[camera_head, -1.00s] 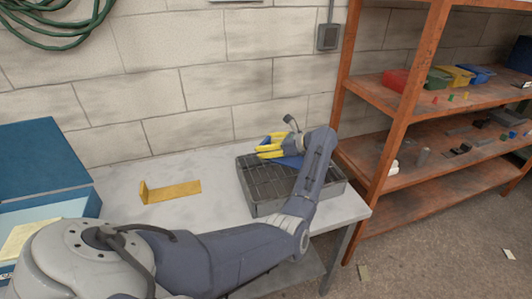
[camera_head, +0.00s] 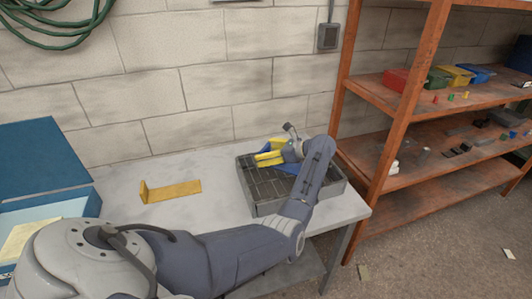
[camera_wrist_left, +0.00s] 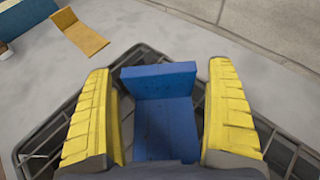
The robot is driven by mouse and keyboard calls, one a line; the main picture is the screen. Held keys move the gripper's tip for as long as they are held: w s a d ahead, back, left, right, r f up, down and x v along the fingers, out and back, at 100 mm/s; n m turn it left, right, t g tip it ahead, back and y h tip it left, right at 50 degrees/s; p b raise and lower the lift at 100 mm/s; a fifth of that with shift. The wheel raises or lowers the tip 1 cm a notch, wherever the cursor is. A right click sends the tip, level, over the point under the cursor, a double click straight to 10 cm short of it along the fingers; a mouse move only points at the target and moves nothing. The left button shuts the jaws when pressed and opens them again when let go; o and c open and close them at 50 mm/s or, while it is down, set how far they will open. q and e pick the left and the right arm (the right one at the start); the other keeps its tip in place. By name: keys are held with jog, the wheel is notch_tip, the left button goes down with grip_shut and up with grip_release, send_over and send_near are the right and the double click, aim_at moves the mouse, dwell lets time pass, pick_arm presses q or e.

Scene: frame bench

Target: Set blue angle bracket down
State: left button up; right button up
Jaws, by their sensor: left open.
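The blue angle bracket (camera_wrist_left: 165,110) lies in the dark wire-grid tray, between the yellow fingers of my left gripper (camera_wrist_left: 163,118) in the left wrist view. A gap shows on each side of its raised flange. In the head view my left gripper (camera_head: 268,157) is over the back of the tray (camera_head: 262,203), and only a little of the blue bracket (camera_head: 285,167) shows beside it. My left gripper is open. A yellow angle bracket (camera_head: 172,191) lies on the bench left of the tray. It also shows in the left wrist view (camera_wrist_left: 82,35). My right gripper is not in view.
An open blue box (camera_head: 85,207) stands at the bench's left end. The grey bench (camera_head: 120,180) has clear room around the yellow bracket. An orange shelf rack (camera_head: 395,95) with several bins and small parts stands at right, and a block wall is behind.

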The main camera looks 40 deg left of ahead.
pick_arm(q)
jog(key=v, duration=1.2)
jog(key=shift+r, duration=0.1)
jog(key=shift+r, duration=0.1)
